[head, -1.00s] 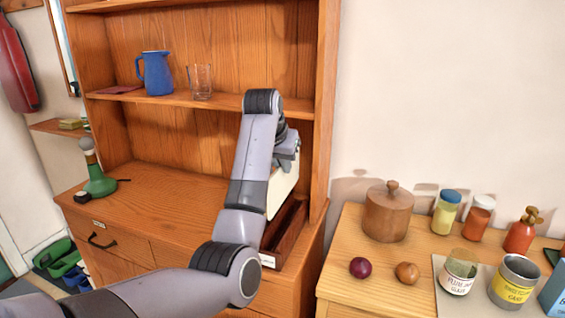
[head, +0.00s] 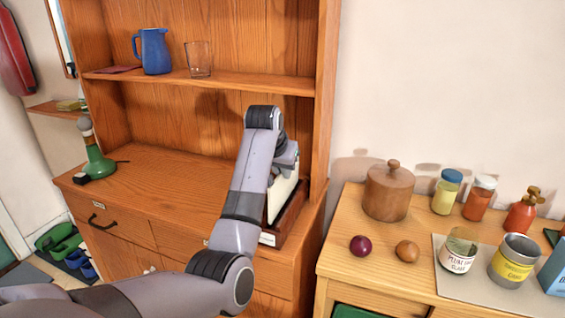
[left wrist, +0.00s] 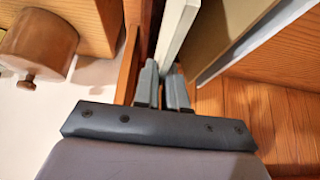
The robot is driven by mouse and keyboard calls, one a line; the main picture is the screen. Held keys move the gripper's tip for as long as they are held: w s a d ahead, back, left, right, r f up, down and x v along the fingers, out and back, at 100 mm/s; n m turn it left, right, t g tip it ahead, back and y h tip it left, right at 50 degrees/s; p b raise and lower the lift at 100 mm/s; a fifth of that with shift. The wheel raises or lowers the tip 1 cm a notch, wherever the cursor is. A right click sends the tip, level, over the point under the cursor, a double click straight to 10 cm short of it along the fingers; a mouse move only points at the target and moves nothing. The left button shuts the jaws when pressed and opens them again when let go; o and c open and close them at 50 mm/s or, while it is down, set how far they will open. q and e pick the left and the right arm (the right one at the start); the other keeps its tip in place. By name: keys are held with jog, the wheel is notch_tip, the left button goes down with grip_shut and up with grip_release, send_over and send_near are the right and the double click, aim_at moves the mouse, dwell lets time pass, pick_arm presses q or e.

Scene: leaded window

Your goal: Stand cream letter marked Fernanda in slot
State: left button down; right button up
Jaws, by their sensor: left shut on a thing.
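My left gripper (head: 288,160) is shut on a cream letter (head: 279,202), which stands upright on edge at the right end of the hutch counter. The letter's lower part is within a dark brown wooden rack (head: 294,214). My forearm covers much of the letter and rack, so the slot and the letter's bottom edge are hidden. In the left wrist view the fingers (left wrist: 166,88) grip the pale letter (left wrist: 178,30). No name can be read on it. My right gripper is out of view.
The hutch side panel (head: 324,110) stands close right of the rack, and a shelf (head: 225,82) with a blue jug (head: 154,50) and a glass (head: 198,58) is above. The counter (head: 160,182) left of my arm is mostly clear. A wooden pot (head: 388,192) stands on the right-hand table.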

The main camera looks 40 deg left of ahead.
pick_arm(q)
jog(key=shift+f, duration=1.9)
jog(key=c, duration=1.1)
grip_release()
jog(key=v, duration=0.7)
jog(key=shift+r, duration=0.1)
jog(key=shift+s, duration=0.1)
